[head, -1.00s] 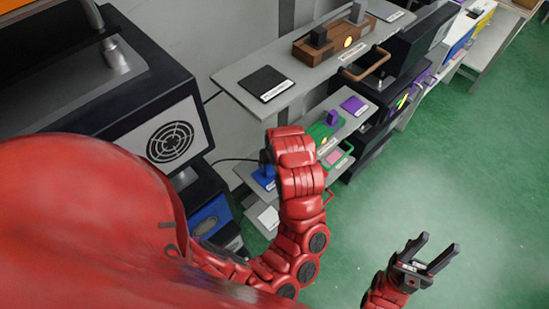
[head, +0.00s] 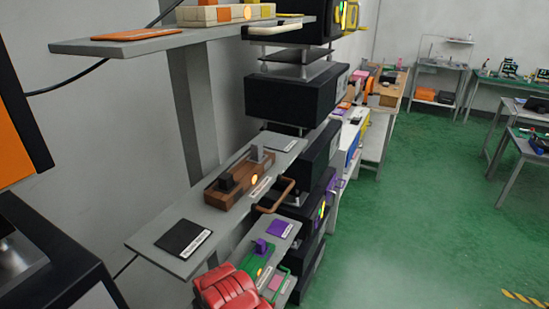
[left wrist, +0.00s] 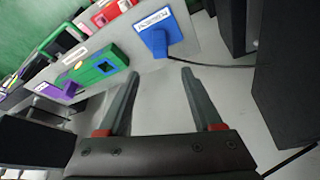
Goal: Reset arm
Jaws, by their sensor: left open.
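My left gripper (left wrist: 160,76) shows in the left wrist view with its two fingers apart and nothing between them. Beyond its fingertips are a blue labelled pad (left wrist: 158,34) and a green fixture (left wrist: 92,68) with a purple part at its left end, on a grey shelf. In the head view, part of my red left arm shows at the bottom edge, in front of the lower shelf; its gripper is hidden or out of frame there. The green fixture with its purple block (head: 262,247) shows just right of the arm. My right gripper is out of view.
A grey shelf (head: 150,246) holds a brown fixture (head: 235,184) and a black pad (head: 184,237). A higher shelf (head: 140,46) holds an orange pad and a cream fixture. Black boxes (head: 290,98) stand behind.

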